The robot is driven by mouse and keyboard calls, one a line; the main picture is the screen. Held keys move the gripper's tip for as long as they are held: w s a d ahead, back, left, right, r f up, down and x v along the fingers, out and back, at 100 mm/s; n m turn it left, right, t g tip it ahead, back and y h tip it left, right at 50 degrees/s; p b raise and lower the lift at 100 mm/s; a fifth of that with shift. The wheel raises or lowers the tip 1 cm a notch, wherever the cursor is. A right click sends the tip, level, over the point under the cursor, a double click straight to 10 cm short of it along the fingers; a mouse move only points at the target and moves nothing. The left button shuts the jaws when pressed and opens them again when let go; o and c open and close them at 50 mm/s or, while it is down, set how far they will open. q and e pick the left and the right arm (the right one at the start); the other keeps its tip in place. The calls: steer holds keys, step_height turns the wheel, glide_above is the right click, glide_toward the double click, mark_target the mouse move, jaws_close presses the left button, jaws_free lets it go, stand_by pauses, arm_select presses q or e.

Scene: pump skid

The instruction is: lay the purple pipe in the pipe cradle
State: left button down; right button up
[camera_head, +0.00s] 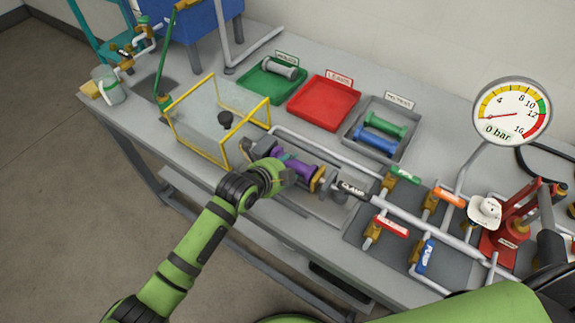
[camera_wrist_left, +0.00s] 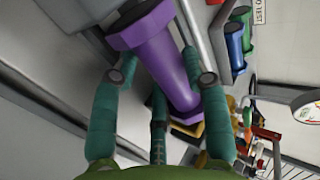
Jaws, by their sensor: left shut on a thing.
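The purple pipe (camera_head: 302,169) is a short flanged pipe at the clamp station in the middle of the bench. My left gripper (camera_head: 282,165) is shut on it; in the wrist view its teal fingers (camera_wrist_left: 163,80) lie on either side of the purple body (camera_wrist_left: 158,45). The pipe cradle is in the grey tray station (camera_head: 318,203), with a grey block (camera_head: 262,148) at its left end and a clamp (camera_head: 350,190) at its right. The pipe is between these, over or in the cradle; I cannot tell whether it rests there. My right gripper is not seen.
A yellow frame (camera_head: 222,118) stands close left of my gripper. Green (camera_head: 262,88), red (camera_head: 320,107) and grey (camera_head: 405,150) trays lie behind; the grey one holds green and blue pipes. Valves and piping, a gauge (camera_head: 511,112) and a red pump (camera_head: 508,240) crowd the right.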

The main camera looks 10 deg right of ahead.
arm_select(q)
steer(key=shift+w+a+f, duration=0.1)
steer(key=shift+a+f, duration=0.1)
steer(key=shift+f, duration=0.05)
stand_by(0.7)
